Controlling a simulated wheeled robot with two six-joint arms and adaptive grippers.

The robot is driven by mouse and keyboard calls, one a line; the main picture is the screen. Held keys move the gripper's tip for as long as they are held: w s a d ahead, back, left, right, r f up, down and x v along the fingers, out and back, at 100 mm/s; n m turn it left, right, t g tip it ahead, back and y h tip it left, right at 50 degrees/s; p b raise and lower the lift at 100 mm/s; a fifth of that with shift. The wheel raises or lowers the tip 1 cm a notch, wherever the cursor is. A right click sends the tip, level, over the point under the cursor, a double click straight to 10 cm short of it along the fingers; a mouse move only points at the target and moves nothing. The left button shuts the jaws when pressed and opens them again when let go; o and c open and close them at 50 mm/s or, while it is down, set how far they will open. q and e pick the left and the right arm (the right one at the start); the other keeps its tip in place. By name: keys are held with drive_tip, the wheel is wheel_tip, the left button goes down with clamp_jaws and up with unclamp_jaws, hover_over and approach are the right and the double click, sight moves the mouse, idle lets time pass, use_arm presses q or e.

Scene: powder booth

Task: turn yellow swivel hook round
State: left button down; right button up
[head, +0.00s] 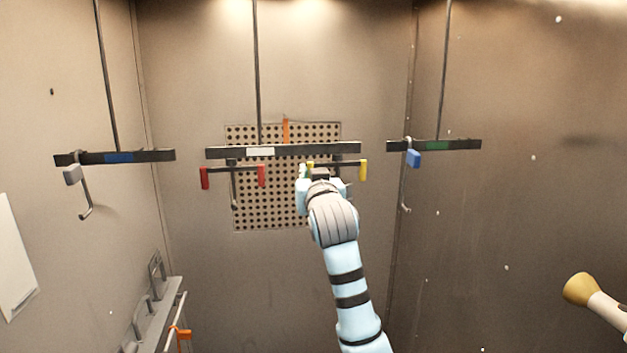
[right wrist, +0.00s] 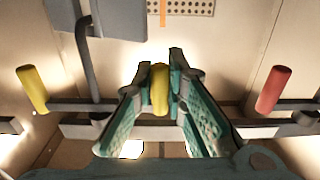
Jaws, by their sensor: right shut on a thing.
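The yellow swivel hook has two yellow grips on a dark crossbar under the middle rail (head: 225,153). Its right-hand grip, part of the yellow swivel hook (head: 363,170), hangs free in the head view. My right gripper (head: 321,172) is at the other grip, partly covering it. In the right wrist view, my right gripper's fingers are closed around that yellow grip (right wrist: 160,88), and the free yellow grip (right wrist: 33,88) is at the left. My left gripper is not in view.
A red swivel hook (head: 262,176) hangs close to the left of my right gripper. Side rails with a blue label (head: 118,157) and a green label (head: 437,145) carry other hooks. A perforated panel (head: 265,215) is behind. A yellow-tipped nozzle (head: 579,289) is at lower right.

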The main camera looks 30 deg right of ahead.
drive_tip(key=o, duration=0.7)
drive_tip(key=shift+o, duration=0.2)
drive_tip(key=v, duration=0.9)
drive_tip(key=shift+f, duration=0.1)
